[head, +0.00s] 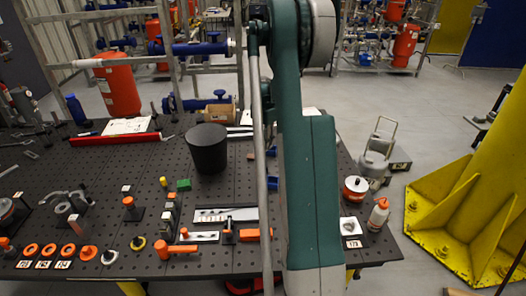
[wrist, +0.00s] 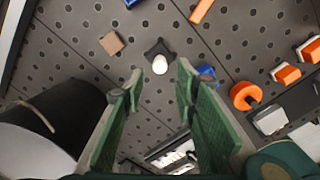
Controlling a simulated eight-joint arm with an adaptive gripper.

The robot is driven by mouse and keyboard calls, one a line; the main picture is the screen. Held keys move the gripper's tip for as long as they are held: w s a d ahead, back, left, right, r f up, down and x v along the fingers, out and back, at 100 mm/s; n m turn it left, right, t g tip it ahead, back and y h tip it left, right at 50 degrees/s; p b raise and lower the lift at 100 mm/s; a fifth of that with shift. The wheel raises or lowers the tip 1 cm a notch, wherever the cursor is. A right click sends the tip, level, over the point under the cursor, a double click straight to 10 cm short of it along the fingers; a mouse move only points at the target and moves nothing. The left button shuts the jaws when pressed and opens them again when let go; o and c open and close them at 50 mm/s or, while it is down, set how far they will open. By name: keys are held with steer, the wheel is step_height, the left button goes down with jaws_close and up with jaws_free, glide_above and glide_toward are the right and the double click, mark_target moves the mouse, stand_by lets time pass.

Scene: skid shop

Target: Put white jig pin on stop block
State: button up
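A small white-topped pin (wrist: 159,66) stands on a dark square base in the wrist view, just beyond my gripper's fingertips and roughly between them. In the head view my arm hides that spot. My gripper (wrist: 160,82) is open, its green-padded fingers apart with nothing between the pads. It is hidden in the head view.
A black bin (head: 207,149) stands left of my arm and shows close to my left finger in the wrist view (wrist: 62,112). The perforated table (head: 95,205) holds many fixtures in front.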

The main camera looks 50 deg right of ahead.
mark_target(263, 155)
steer(key=shift+r, duration=1.5)
steer(key=s+a+r+m+t, duration=0.1)
steer(key=a+r+m, duration=0.35)
steer(key=a, duration=0.75)
steer(key=s+a+r+m+t+h, duration=0.1)
steer(key=s+a+r, duration=0.1)
steer(key=a+r, duration=0.75)
steer(key=s+a+r+m+t, duration=0.1)
steer(key=a+r+m, duration=0.3)
steer(key=a, duration=0.9)
steer(key=s+a+m+t, duration=0.2)
steer(key=s+a+m, duration=0.2)
steer(key=s+a, duration=0.6)
steer(key=s+a+f+m+t+y, duration=0.1)
steer(key=s+a+m, duration=0.3)
steer(key=s+a, duration=0.6)
steer(key=shift+s+a+f+t, duration=0.35)
steer(key=shift+a+t, duration=0.25)
steer(key=shift+a, duration=2.25)
